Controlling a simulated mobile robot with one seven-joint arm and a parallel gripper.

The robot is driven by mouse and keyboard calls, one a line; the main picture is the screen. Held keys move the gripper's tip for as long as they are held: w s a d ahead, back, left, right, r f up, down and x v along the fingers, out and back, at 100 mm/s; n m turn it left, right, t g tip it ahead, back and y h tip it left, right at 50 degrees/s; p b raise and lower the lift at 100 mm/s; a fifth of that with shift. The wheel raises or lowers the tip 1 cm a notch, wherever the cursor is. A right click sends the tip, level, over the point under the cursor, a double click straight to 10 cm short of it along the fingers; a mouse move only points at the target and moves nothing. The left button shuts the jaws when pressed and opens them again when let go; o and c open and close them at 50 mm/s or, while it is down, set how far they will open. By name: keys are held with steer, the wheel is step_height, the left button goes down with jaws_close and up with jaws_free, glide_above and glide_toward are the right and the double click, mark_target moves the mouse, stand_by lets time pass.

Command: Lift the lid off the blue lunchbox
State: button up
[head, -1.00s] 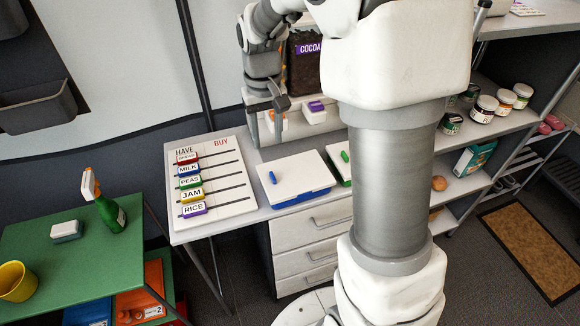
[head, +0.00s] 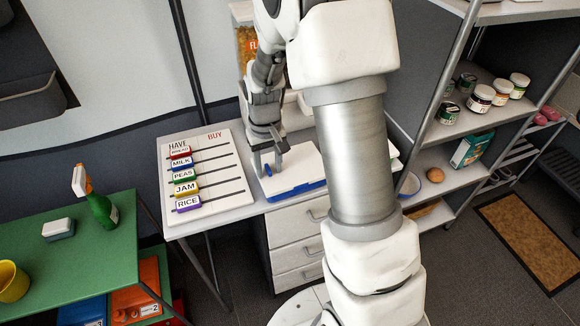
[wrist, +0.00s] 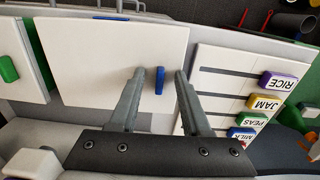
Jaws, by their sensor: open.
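The blue lunchbox (head: 297,191) sits on the counter with its white lid (head: 302,165) on top. The lid's blue handle (head: 267,170) stands near the lid's left edge. My gripper (head: 267,166) is open and pointed down over that handle.
A list board (head: 205,175) with coloured labels lies left of the lunchbox. A second white lid with a green handle (wrist: 8,69) is close on the lunchbox's other side. Shelves with jars (head: 480,98) stand to the right. A green table (head: 70,255) is at left.

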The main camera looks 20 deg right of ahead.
jaws_close()
steer(key=shift+r, duration=0.1)
stand_by(0.4)
